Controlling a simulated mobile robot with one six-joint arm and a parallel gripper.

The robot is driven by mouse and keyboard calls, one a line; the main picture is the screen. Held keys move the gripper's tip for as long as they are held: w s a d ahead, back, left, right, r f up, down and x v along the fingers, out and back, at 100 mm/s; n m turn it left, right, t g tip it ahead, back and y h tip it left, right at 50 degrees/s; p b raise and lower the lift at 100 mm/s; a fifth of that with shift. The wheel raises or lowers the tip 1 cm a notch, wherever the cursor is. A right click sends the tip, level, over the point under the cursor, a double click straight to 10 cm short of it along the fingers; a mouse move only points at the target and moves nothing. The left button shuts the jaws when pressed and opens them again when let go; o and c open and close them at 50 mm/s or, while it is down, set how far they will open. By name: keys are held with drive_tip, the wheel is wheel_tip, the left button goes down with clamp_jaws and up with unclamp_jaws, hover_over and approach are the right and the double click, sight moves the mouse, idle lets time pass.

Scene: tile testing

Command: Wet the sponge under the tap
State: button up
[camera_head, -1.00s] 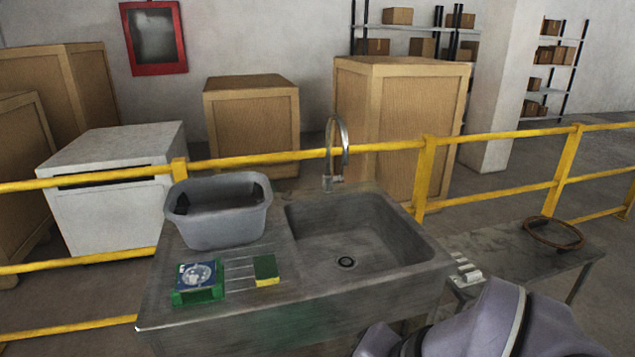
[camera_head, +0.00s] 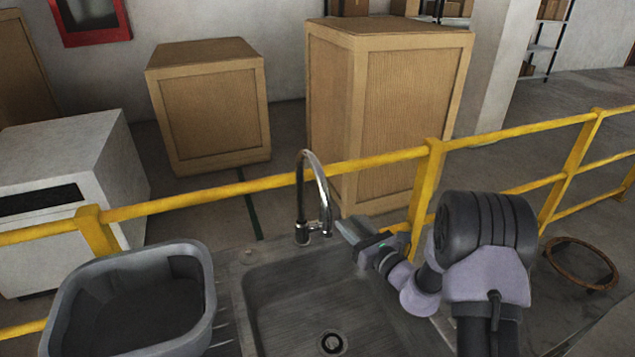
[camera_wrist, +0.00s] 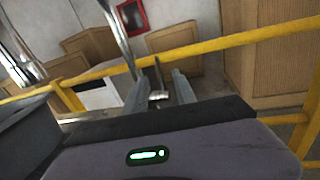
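The chrome tap (camera_head: 314,180) stands at the back edge of the grey sink (camera_head: 270,300), its spout curved over the basin. My gripper (camera_head: 347,228) is just right of the tap's base, its fingers pointing toward it. In the wrist view the two fingers (camera_wrist: 160,82) are spread apart with no sponge between them. A small metal part of the tap (camera_wrist: 158,95) shows between them; I cannot tell whether they touch it. The tap's pipe (camera_wrist: 121,38) rises to the left. No water stream is visible. The sponge is not in view now.
A grey plastic tub (camera_head: 190,300) stands on the drainboard left of the basin. A yellow railing (camera_head: 250,187) runs close behind the sink and tap. Wooden crates (camera_head: 208,105) and a white cabinet (camera_head: 60,170) stand beyond it. The basin is empty, with a drain.

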drive_tip(key=b+x, duration=0.3)
drive_tip(key=x, duration=1.3)
drive_tip(key=shift+a, duration=0.25)
drive_tip(key=shift+s+r, duration=0.1)
drive_tip(key=shift+c, duration=0.2)
clamp_jaws()
drive_tip(key=shift+b, duration=0.4)
